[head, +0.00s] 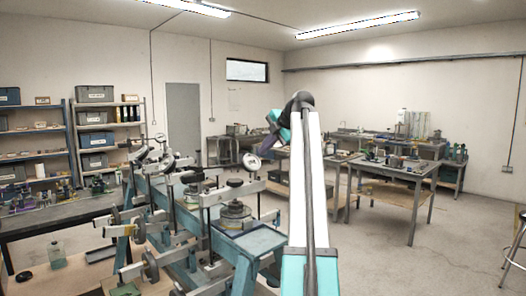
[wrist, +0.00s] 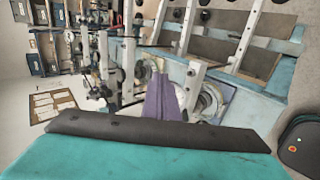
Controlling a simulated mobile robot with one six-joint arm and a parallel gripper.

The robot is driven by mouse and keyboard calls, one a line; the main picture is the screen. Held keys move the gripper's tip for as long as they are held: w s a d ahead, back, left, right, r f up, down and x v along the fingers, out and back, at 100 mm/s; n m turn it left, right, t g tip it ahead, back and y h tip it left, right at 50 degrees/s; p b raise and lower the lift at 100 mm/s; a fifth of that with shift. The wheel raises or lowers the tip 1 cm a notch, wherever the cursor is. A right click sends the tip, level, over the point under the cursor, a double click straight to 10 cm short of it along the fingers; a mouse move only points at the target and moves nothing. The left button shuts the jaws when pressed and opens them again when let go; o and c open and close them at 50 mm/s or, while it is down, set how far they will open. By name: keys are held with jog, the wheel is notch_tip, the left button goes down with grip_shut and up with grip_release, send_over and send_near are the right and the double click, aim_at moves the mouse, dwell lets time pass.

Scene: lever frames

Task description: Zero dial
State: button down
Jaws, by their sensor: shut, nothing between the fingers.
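Several round white-faced dials stand on the lever frames in the head view. One dial (head: 251,162) is on the right, just below and left of my gripper (head: 264,147). Another dial (head: 168,162) is further left, and a smaller dial (head: 160,137) is behind it. Their needles are too small to read. My gripper is shut and empty; its purple fingers also show in the wrist view (wrist: 160,82), pointing in among the frames. I cannot tell whether the fingers touch anything.
The teal lever-frame bench (head: 260,240) carries white posts, crossbars, dark knobs and round weights (head: 235,211). Shelves with grey bins (head: 94,93) stand at the left. A workbench (head: 400,172) stands at the right. The floor (head: 410,260) at the front right is mostly clear.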

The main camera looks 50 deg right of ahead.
jog(key=shift+v, duration=2.1)
jog(key=shift+m, duration=0.4)
